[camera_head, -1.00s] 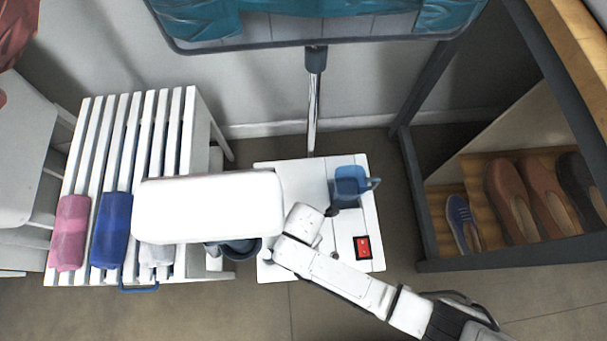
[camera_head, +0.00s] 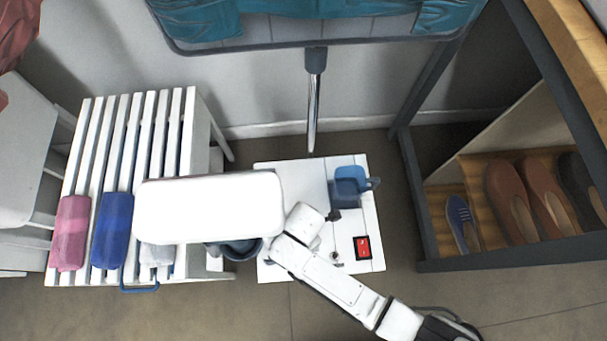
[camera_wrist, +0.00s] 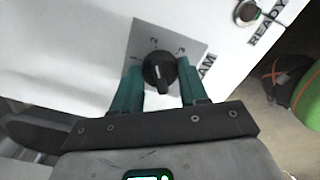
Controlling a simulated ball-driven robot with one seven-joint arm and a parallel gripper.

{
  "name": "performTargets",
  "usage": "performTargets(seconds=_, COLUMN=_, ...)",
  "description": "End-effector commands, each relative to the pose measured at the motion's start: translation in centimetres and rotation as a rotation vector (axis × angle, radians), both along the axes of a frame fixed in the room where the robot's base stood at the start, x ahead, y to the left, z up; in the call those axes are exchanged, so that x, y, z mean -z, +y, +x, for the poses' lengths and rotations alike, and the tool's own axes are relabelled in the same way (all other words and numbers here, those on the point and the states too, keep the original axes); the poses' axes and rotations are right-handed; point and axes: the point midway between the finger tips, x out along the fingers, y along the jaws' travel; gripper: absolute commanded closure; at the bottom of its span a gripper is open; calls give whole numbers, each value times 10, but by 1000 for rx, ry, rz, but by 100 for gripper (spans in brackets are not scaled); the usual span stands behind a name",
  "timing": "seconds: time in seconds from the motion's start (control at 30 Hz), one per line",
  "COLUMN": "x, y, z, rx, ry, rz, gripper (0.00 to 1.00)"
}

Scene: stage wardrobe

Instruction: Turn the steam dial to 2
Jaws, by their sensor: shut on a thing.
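The steam dial (camera_wrist: 159,72) is a round black knob with a pale line on a grey plate (camera_wrist: 170,40) marked 1, 2 and 3. In the wrist view its pale line points roughly up towards the 2; the exact setting is hard to read. My gripper (camera_wrist: 159,88) has its teal fingers on either side of the dial and is shut on it. The dial sits on the white steamer base (camera_head: 300,170), which also shows in the head view. There, my arm hides the dial and the gripper.
A blue water tank (camera_head: 349,185) and a red switch (camera_head: 362,248) are on the base. A steel pole (camera_head: 313,110) rises behind. A slatted white bench (camera_head: 150,120) with rolled cloths stands left, a shoe rack (camera_head: 430,265) right. A READY light (camera_wrist: 246,12) is near the dial.

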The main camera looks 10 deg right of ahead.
Motion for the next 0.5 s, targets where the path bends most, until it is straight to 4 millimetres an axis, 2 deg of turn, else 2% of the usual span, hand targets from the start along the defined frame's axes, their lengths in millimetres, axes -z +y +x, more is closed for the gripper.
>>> performTargets(seconds=0.17, x=-1, y=2, z=1, rx=0, ry=-4, rz=5, gripper=87)
performTargets(seconds=0.2, x=-1, y=2, z=1, rx=0, ry=-4, rz=5, gripper=53)
performTargets(seconds=0.43, x=0, y=1, z=1, rx=0, ry=-2, rz=2, gripper=31)
performTargets(seconds=0.5, x=0, y=1, z=0, rx=0, ry=-2, rz=2, gripper=31)
